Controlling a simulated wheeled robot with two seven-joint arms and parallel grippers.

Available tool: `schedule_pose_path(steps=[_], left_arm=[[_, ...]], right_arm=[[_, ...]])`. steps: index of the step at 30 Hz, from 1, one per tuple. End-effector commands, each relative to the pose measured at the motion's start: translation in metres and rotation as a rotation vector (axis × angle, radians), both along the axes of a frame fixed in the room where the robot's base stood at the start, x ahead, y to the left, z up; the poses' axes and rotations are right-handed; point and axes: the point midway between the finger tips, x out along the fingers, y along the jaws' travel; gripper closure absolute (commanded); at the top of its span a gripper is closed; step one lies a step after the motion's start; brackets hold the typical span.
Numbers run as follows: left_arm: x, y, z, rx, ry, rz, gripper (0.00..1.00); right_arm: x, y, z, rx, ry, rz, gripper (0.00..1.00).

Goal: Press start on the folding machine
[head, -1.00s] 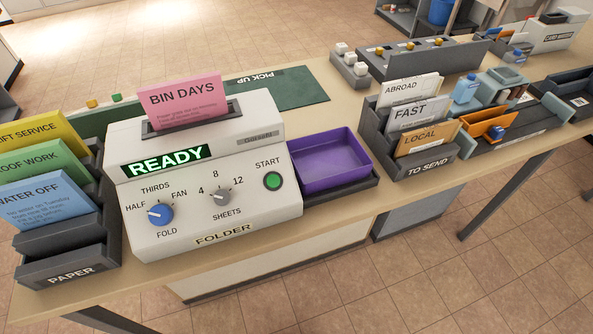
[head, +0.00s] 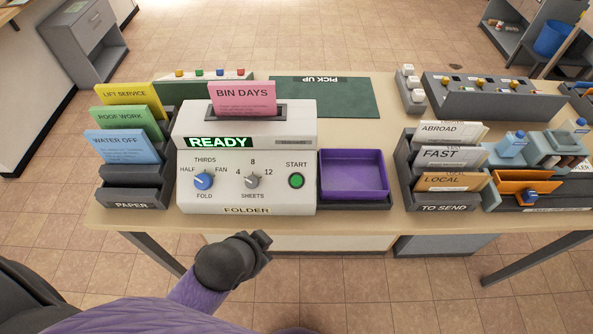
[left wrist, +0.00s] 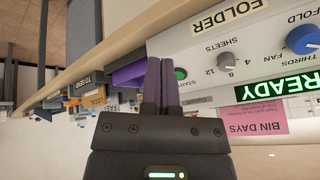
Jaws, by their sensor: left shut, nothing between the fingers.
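The folding machine (head: 246,205) stands at the table's front edge, with a lit green READY display (head: 217,142) and a pink BIN DAYS sheet (head: 242,98) upright in its top slot. Its round green START button (head: 297,181) is at the right of the front panel; in the left wrist view the button (left wrist: 180,73) shows just beside my fingertips, upside down. My left gripper (head: 262,239) is shut and empty, in front of and below the machine's front. In the left wrist view its fingers (left wrist: 160,62) point toward the panel; contact cannot be told. My right gripper is not in view.
A purple tray (head: 353,195) sits right of the machine. The PAPER rack (head: 135,197) is left, the TO SEND rack (head: 440,202) right. A green PICK UP mat (head: 325,98) lies behind. The floor in front of the table is clear.

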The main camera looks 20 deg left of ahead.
Motion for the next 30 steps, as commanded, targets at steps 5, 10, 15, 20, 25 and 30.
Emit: schedule_pose_path(steps=[5, 10, 15, 20, 25, 30], left_arm=[[0.070, -0.016, 0.040, 0.211, -0.390, -0.418, 1.00], [0.110, -0.025, 0.051, 0.441, -0.701, -0.749, 1.00], [0.119, -0.027, 0.056, 0.527, -0.809, -0.857, 1.00], [0.119, -0.027, 0.056, 0.530, -0.815, -0.861, 1.00], [0.120, -0.027, 0.054, 0.528, -0.814, -0.858, 1.00], [0.129, -0.024, 0.035, 0.529, -0.813, -0.858, 1.00]], right_arm=[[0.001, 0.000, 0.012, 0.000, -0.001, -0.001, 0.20], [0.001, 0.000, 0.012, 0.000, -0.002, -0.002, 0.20], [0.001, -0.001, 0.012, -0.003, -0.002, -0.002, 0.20], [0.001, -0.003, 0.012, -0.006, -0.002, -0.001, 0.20], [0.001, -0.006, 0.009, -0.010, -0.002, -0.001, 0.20], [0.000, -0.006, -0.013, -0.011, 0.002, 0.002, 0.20]])
